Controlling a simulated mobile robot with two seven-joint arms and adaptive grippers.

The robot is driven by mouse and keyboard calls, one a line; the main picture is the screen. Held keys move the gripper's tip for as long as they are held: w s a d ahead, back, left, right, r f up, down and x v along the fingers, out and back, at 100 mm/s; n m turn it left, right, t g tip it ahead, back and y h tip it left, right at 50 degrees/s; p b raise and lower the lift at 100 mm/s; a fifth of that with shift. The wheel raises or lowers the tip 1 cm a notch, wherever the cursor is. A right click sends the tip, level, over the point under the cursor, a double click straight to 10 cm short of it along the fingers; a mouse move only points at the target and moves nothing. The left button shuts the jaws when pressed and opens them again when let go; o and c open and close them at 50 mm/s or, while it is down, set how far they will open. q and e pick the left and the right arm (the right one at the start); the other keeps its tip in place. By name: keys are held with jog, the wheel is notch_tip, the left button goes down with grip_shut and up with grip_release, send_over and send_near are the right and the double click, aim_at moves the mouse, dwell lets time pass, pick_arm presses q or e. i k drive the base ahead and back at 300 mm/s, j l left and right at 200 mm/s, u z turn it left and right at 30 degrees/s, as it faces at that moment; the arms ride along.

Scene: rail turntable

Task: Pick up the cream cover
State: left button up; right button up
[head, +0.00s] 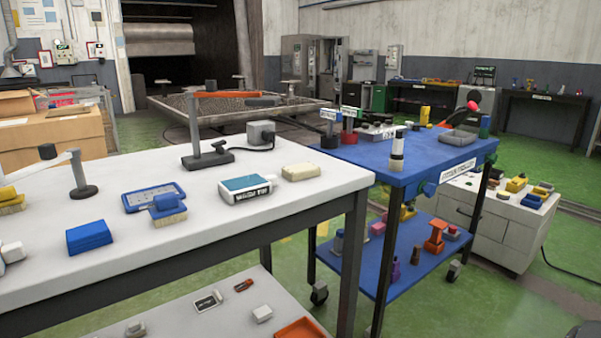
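A small cream block with rounded edges, which looks like the cream cover (300,172), lies flat near the far right corner of the white table (290,214). Nothing covers it and nothing touches it. A teal and white box (246,188) with a dark label stands just to its left. Neither of my grippers shows in the head view.
Behind the cover are a grey box with a cable (262,133) and a dark stand with an orange arm (207,155). A blue box (89,237) and a brush (167,210) lie left. A blue trolley (410,166) stands right. The table's front right is clear.

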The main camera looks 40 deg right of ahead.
aim_at(294, 173)
jog(key=i+l, duration=0.1)
jog(key=l, duration=0.3)
jog(key=l+z, duration=0.15)
jog(key=l, duration=0.2)
jog(key=i+l, duration=0.15)
jog(key=l, duration=0.25)
jog(key=i+l+z, duration=0.1)
jog(key=l, duration=0.25)
jog(key=i+l, duration=0.15)
jog(key=l, duration=0.2)
jog(key=l+z, duration=0.05)
